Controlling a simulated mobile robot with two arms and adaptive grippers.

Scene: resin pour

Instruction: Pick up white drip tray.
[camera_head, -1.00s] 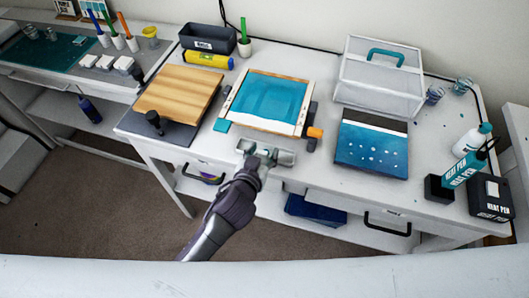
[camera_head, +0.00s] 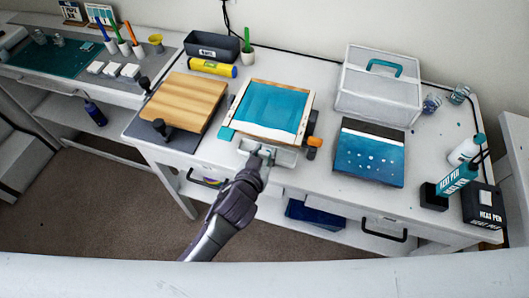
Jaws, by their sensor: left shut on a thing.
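The fingertips are small and partly hidden by the gripper's own body, so the exact contact is unclear. The tray looks flat on the table. My right gripper is not seen.
A wooden board (camera_head: 187,101) on a dark base stands close to the left. An orange-ended tool (camera_head: 314,141) lies at the tray's right side, near a blue panel (camera_head: 369,155). A clear box (camera_head: 378,90) stands behind, and a heat pen set (camera_head: 484,204) at the far right.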

